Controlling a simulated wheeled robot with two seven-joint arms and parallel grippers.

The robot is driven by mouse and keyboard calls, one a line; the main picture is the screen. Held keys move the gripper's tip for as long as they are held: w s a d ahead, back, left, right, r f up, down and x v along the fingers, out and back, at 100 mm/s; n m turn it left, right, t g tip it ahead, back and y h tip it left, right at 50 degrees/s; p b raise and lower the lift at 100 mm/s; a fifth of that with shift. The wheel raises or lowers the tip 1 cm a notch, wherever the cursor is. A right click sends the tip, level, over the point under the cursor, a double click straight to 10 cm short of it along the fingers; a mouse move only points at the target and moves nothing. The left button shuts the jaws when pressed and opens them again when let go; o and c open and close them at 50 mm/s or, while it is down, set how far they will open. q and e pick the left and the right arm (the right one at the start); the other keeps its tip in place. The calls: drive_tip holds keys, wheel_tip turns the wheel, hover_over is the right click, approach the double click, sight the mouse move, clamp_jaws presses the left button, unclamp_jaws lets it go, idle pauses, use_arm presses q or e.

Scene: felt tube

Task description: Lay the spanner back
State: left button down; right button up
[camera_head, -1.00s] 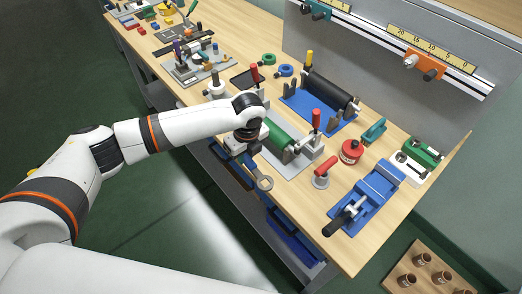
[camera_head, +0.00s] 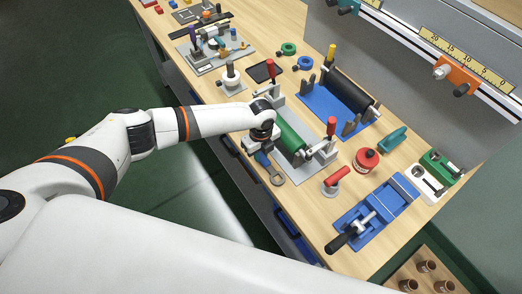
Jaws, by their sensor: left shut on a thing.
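The spanner has a blue handle and a grey ring end (camera_head: 277,180). My left gripper (camera_head: 262,150) is shut on its handle, with the ring end pointing toward the lower right. The spanner is at the table's front edge, beside the grey plate that carries a green roller (camera_head: 290,134). Whether it touches the table cannot be told. My left wrist hides the jaws and part of the handle. My right gripper is not in view.
Red-handled clamps (camera_head: 331,127) stand close to the green roller. A black roller (camera_head: 347,92) on a blue plate is behind it. A red tin (camera_head: 366,160) and a blue vise (camera_head: 375,212) are to the right. Bare wood (camera_head: 300,205) shows along the front edge.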

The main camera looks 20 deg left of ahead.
use_arm(q)
drive_tip(key=shift+s, duration=0.1)
drive_tip(key=shift+f, duration=0.15)
drive_tip(key=c, duration=1.2)
unclamp_jaws()
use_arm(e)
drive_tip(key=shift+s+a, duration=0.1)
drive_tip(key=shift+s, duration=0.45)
